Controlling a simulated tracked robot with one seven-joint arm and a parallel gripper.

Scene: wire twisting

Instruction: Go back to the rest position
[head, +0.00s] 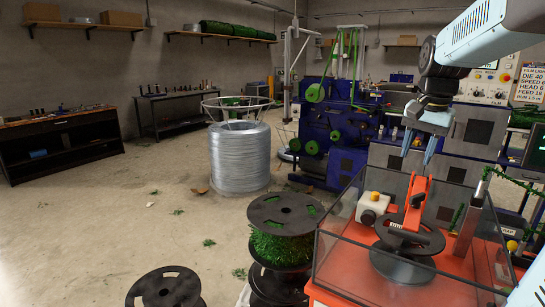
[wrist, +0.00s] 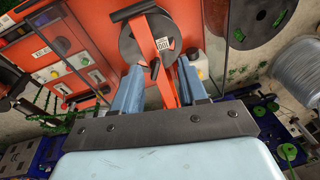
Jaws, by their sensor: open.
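My gripper (head: 416,160) is open and empty, pointing down above the orange machine (head: 345,293) at the right of the head view. Just below its fingertips an orange lever (head: 415,203) rises from a dark spool or turntable (head: 404,265). In the wrist view, the two blue fingers of my gripper (wrist: 160,72) stand apart, and the orange lever (wrist: 166,75) with a white label shows between them. I cannot tell whether the fingertips touch the lever; they look apart from it.
Low clear panels edge the machine, with a box with a yellow button (head: 372,207) inside. A wire coil (head: 240,158) stands behind on the floor. Blue machinery (head: 335,135) fills the back. Floor at left is mostly free.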

